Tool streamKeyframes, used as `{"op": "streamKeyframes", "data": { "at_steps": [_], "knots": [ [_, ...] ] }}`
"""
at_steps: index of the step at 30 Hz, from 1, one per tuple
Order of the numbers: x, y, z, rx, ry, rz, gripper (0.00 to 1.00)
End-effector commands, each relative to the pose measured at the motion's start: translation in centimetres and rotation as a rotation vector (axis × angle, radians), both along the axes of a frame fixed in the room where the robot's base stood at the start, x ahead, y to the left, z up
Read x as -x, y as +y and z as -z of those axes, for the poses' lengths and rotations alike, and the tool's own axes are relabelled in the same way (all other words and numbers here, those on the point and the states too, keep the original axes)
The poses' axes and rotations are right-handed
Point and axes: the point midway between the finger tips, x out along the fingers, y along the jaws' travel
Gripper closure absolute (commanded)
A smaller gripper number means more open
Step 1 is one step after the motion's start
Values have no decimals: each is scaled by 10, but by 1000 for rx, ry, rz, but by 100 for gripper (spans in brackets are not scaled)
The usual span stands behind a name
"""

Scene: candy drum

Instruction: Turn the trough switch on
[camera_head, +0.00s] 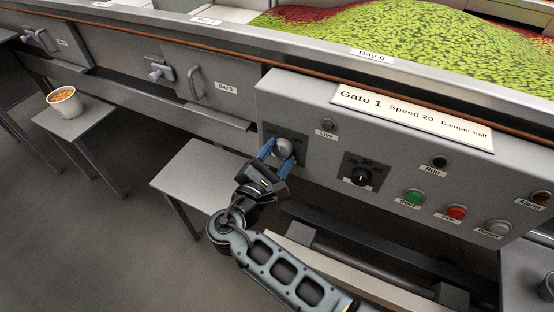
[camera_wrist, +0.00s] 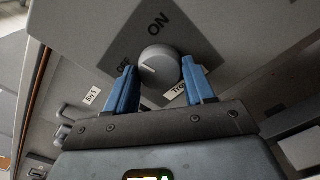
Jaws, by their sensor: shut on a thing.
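The trough switch is a round grey knob (camera_head: 282,147) on a dark square plate at the left end of the control panel. In the wrist view the knob (camera_wrist: 160,66) has a pale pointer mark on its left side, toward the OFF lettering. The ON lettering (camera_wrist: 158,24) is above the knob. My gripper (camera_head: 280,148) has its blue fingers on either side of the knob, shut on it. It also shows in the wrist view (camera_wrist: 161,85). A label starting "Tro" is partly hidden behind the right finger.
The grey control panel (camera_head: 310,100) also carries a Live lamp (camera_head: 328,125), a speed dial (camera_head: 361,176), a green Start button (camera_head: 413,196) and a red button (camera_head: 456,212). A small table (camera_head: 195,175) stands below left. A cup (camera_head: 65,103) stands on another table.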

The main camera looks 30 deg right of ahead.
Motion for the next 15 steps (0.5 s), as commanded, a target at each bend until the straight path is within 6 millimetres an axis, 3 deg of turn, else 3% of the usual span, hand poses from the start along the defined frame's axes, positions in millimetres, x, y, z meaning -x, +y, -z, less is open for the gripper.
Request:
{"op": "streamKeyframes", "data": {
  "at_steps": [15],
  "knots": [
    [0,1,5,-288,-398,-1,77]
  ]
}}
